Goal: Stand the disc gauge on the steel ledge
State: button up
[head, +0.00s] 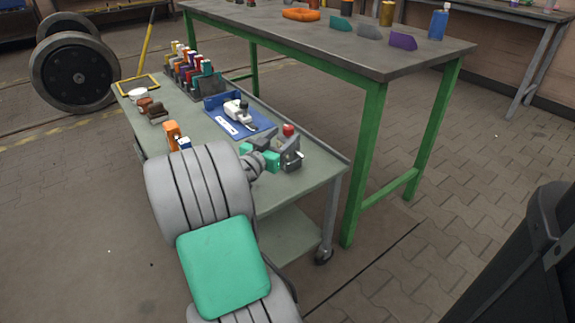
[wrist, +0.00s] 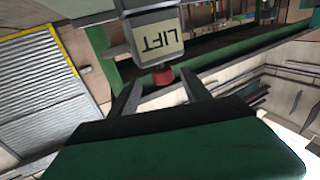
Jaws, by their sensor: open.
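My gripper (head: 276,147) is open and low over the right part of the grey-green trolley, with its green sides and dark fingers. In the wrist view its two fingers (wrist: 159,84) stand apart with nothing held between them. Beyond them is a grey box (wrist: 162,40) marked LIFT, upside down in that view, with a red knob. In the head view a red knob (head: 288,130) shows just behind the gripper. A white piece with dark parts (head: 237,110) lies on a blue tray (head: 221,124); I cannot tell whether it is the disc gauge. I cannot make out the steel ledge.
The trolley top (head: 203,138) holds a rack of coloured pieces (head: 193,72), an orange object (head: 172,133) and brown pieces (head: 152,108). A green-legged bench (head: 330,50) stands close behind it. A wheelset (head: 76,73) is at the far left.

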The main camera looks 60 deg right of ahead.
aim_at(291, 126)
jog(key=d, duration=0.2)
jog(key=d+b, duration=0.1)
jog(key=d, duration=0.4)
jog(key=shift+r+b, duration=0.4)
grip_shut()
dwell(0.8)
jog(key=shift+r, duration=0.25)
